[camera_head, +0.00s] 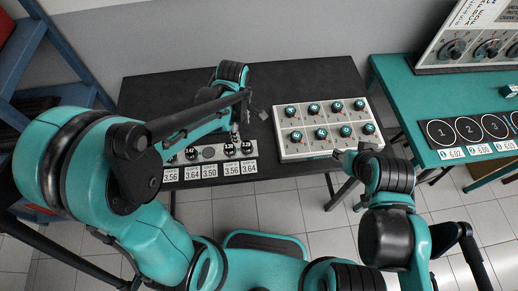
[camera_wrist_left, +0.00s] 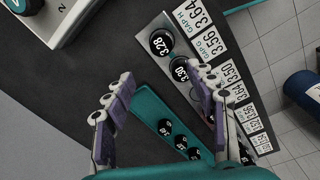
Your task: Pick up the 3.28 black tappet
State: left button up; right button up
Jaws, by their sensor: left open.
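The 3.28 black tappet (camera_wrist_left: 160,42) is a round black disc with white digits, at the end of the light tappet strip (camera_wrist_left: 150,26) in the left wrist view. In the head view the 3.28 tappet (camera_head: 246,147) sits at the strip's right end. The black 3.30 tappet (camera_wrist_left: 179,68) is beside it. My left gripper (camera_wrist_left: 163,76) is open and empty, its purple-padded fingers apart. It is above the strip; the 3.28 tappet shows just beyond the fingertips. In the head view my left gripper (camera_head: 236,134) is close to the 3.30 and 3.28 tappets. My right gripper (camera_head: 343,154) is near the table's front right.
A light box with teal knobs (camera_head: 325,128) stands right of the strip. White gap labels (camera_head: 208,171) line the strip's front. A teal holder with several black discs (camera_wrist_left: 150,108) shows between the fingers. A teal table (camera_head: 400,95) stands at right. The black table (camera_head: 150,95) is clear behind.

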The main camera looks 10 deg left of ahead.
aim_at(247, 145)
pick_arm(q)
jog(key=shift+w+d+f+n+g, duration=0.1)
jog(key=shift+d+f+n+g, duration=0.2)
jog(key=shift+d+f+n, duration=0.45)
notch_tip(247, 145, down, 8)
jog(key=shift+b, duration=1.2)
jog(key=c, duration=1.3)
pick_arm(e)
jog(key=shift+s+d+f, duration=0.15)
jog(key=shift+d+f, duration=0.1)
jog(key=shift+f, duration=0.25)
jog(key=shift+s+d+f, duration=0.1)
jog(key=shift+d+f, duration=0.15)
jog(key=shift+f, duration=0.25)
